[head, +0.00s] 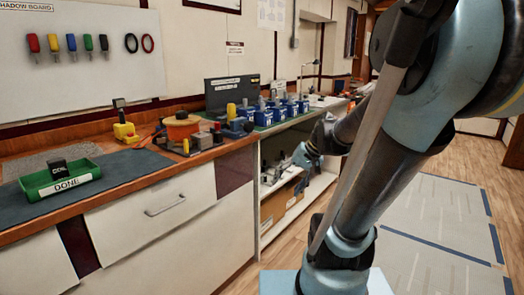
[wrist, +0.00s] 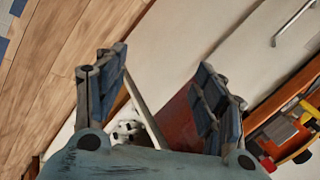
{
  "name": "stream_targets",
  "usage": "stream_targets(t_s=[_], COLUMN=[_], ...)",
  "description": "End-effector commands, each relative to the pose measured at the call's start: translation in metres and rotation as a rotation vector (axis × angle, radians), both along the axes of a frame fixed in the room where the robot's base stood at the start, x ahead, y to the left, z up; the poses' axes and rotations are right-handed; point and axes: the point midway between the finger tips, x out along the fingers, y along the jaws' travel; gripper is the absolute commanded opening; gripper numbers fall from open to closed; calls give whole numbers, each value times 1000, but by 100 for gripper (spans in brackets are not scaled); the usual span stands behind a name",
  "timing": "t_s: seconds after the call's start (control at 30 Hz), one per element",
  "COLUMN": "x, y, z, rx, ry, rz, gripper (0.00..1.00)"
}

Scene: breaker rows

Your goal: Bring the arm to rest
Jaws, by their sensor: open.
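My arm stands at the right of the head view, its upper links large and close to the camera. My gripper (head: 303,158) shows small in the head view, in front of the open shelf under the counter and apart from it. In the wrist view my gripper (wrist: 162,95) has its two blue-grey fingers spread wide, with nothing between them. Cabinet fronts and the wood floor lie beyond the fingers. Part of the forearm is hidden behind the nearer arm link.
The counter (head: 130,192) runs along the wall at left. On it are a green tray (head: 60,180) marked DONE, an orange item (head: 181,127), and several blue units (head: 263,116). An open shelf (head: 270,180) lies below. Floor with a taped mat (head: 435,215) is clear at right.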

Motion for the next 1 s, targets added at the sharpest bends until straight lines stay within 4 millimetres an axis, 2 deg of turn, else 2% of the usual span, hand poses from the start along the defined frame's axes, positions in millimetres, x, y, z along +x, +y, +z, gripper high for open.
stream_targets(t_s=[0.03, 0.2, 0.5, 0.73, 1.0], x=[-12, -45, -91, -105, -106], y=[-6, -31, -78, -97, -99], z=[-6, -25, -53, -62, -63], rx=[-41, -188, -428, -515, -523], ry=[-2, -10, -28, -35, -36], rz=[8, 34, 78, 95, 96], gripper=[64, 64, 64, 64, 64])
